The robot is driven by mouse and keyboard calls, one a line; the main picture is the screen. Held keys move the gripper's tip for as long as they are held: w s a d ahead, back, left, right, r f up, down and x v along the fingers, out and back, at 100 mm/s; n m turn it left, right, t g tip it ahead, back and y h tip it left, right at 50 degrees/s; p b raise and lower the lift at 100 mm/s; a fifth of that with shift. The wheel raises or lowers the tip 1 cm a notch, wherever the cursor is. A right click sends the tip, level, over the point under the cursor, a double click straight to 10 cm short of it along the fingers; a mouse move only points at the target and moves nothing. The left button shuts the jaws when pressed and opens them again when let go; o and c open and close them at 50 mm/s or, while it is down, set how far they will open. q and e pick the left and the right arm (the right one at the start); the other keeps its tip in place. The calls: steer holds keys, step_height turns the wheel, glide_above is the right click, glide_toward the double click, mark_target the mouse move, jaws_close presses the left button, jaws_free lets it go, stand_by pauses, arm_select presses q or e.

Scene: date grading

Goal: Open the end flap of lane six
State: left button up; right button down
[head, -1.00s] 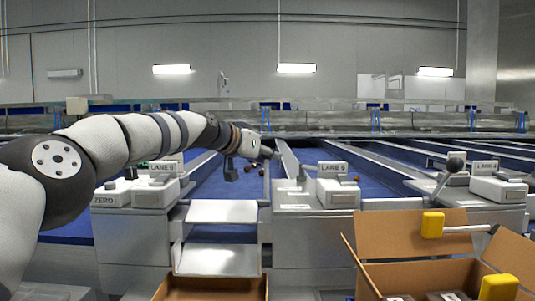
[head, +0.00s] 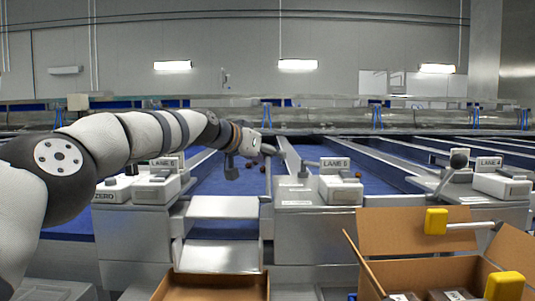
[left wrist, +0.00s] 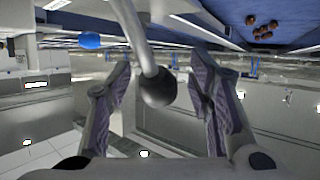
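My left gripper (head: 270,147) is held above the blue lane, left of the sign. In the left wrist view its fingers (left wrist: 163,85) are apart, with a metal rod ending in a dark ball knob (left wrist: 158,88) between them. The fingers do not clearly touch the knob. My right gripper is not in view.
Brown dates (left wrist: 262,28) lie on the blue lane. Another box (head: 212,287) is below the chute. A LANE 4 unit (head: 500,187) stands at right.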

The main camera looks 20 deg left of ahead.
arm_select(q)
steer(key=v, duration=1.2)
